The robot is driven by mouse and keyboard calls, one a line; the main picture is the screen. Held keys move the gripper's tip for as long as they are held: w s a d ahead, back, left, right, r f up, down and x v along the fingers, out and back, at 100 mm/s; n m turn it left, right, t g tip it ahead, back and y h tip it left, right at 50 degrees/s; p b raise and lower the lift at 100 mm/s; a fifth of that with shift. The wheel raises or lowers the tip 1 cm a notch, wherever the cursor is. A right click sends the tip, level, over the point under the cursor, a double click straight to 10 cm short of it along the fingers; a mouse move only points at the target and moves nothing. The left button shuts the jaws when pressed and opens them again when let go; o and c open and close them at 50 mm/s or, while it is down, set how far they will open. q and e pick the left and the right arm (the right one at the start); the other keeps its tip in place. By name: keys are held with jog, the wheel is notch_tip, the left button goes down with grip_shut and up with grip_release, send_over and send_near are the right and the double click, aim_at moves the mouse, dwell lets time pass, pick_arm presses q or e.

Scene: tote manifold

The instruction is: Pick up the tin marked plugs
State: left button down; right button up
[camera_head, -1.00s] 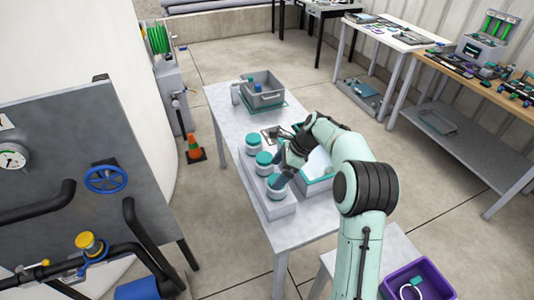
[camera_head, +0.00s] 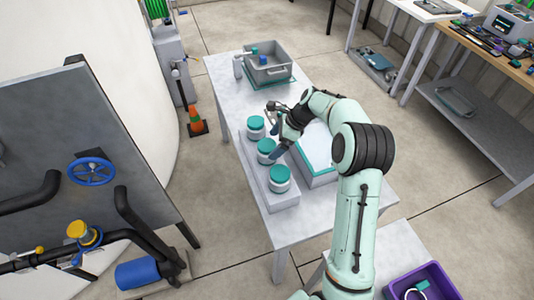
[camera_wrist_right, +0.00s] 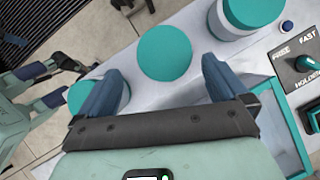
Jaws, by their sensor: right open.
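Three white tins with teal lids stand in a row on a grey tray (camera_head: 283,204): a far tin (camera_head: 255,124), a middle tin (camera_head: 265,147) and a near tin (camera_head: 280,175). No markings can be read, so I cannot tell which is marked plugs. My right gripper (camera_head: 277,140) is open and empty beside the middle tin. In the right wrist view its fingers (camera_wrist_right: 160,88) are spread, with the middle tin's lid (camera_wrist_right: 165,50) ahead between them. The left finger partly hides the near tin (camera_wrist_right: 84,93). My left gripper (camera_wrist_right: 62,80) seems to show at the left edge there.
A grey bin (camera_head: 285,72) stands at the table's far end. A teal-edged panel or case (camera_head: 318,150) lies right of the tins. A dial panel (camera_wrist_right: 300,65) is close to my right finger. A purple bin (camera_head: 435,285) is at the lower right.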

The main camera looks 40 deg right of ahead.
aim_at(264, 151)
jog(key=x, duration=0.7)
jog(key=shift+w+f, duration=0.1)
jog(key=shift+w, duration=0.35)
jog(key=shift+d, duration=0.1)
jog(key=c, duration=1)
